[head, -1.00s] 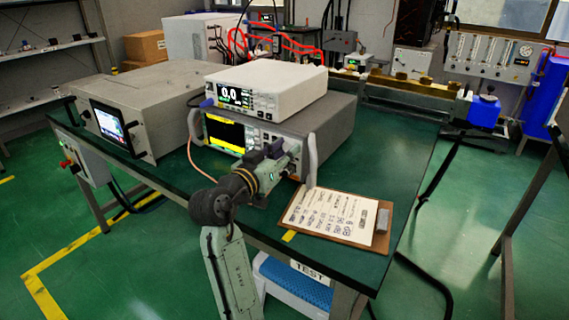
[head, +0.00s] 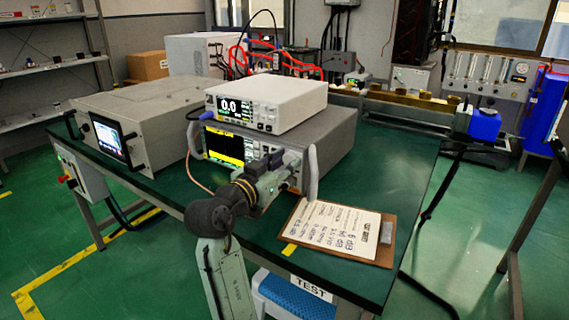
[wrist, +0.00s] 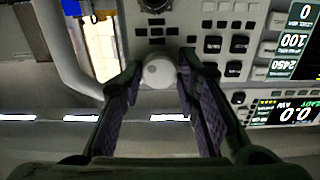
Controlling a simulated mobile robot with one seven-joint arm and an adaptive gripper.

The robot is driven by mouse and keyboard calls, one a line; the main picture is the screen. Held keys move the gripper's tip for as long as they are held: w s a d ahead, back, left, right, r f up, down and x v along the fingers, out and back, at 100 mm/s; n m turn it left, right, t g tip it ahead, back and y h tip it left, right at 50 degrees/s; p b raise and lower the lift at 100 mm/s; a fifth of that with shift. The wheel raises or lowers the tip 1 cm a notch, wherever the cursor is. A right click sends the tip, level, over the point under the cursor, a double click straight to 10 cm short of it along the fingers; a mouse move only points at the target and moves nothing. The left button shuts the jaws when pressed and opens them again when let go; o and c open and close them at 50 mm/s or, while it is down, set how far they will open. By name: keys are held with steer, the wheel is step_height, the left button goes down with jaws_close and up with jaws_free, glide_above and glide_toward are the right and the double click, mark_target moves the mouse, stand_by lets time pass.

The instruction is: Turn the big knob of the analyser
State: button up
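The analyser (head: 336,138) is the lower grey instrument on the green bench, with a black and yellow screen. Its front faces me, and my arm covers part of the panel's right side. In the wrist view a round, pale big knob (wrist: 157,73) stands out from the panel. My gripper (wrist: 160,66) has one dark finger on each side of the knob. The fingers are apart, with a narrow gap visible on both sides, so it looks open around the knob. In the head view the knob and fingertips are hidden behind my arm.
A white meter (head: 285,95) reading 0.0 sits on the analyser. A pale handle (head: 312,172) stands close to the right of my gripper and also shows in the wrist view (wrist: 62,45). Small buttons surround the knob. A clipboard (head: 335,228) lies on the bench in front.

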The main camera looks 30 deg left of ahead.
steer(key=shift+o, duration=0.3)
steer(key=s, duration=1.2)
steer(key=shift+a, duration=0.45)
